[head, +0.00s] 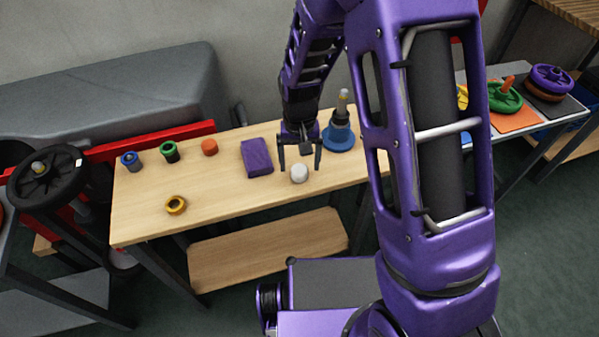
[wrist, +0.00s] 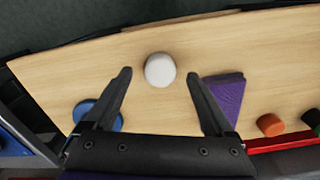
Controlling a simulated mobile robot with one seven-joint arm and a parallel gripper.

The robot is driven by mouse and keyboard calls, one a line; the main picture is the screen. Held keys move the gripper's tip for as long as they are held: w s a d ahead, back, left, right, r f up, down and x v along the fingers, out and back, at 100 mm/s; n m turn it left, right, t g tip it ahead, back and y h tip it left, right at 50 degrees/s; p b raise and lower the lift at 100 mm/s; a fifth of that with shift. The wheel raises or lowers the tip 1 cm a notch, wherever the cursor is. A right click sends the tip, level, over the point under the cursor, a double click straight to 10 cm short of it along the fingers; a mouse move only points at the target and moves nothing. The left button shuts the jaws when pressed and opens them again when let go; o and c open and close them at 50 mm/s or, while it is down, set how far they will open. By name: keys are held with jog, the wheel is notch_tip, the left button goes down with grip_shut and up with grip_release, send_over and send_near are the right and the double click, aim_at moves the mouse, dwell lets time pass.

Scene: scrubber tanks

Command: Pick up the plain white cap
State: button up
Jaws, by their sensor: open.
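The plain white cap (head: 299,173) sits on the wooden bench top, near its front edge, in the head view. It also shows in the wrist view (wrist: 160,70) as a round white disc, ahead of and between the fingertips. My gripper (head: 300,160) is open and empty, pointing down above the bench with the cap close by in the head view. In the wrist view my gripper (wrist: 160,76) has its fingers apart, one on each side of the cap's line, not touching it. The exact height above the cap is hard to tell.
A folded purple cloth (head: 257,157) lies left of the cap. A blue round base (head: 339,138) with an upright post stands to the right. Orange (head: 209,147), green (head: 169,152), blue (head: 131,161) and yellow (head: 175,205) pieces are farther left. The bench between has free room.

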notch_tip(320, 180, down, 2)
jog(key=shift+f, duration=0.25)
grip_shut()
dwell(0.3)
jog(key=shift+r, duration=0.1)
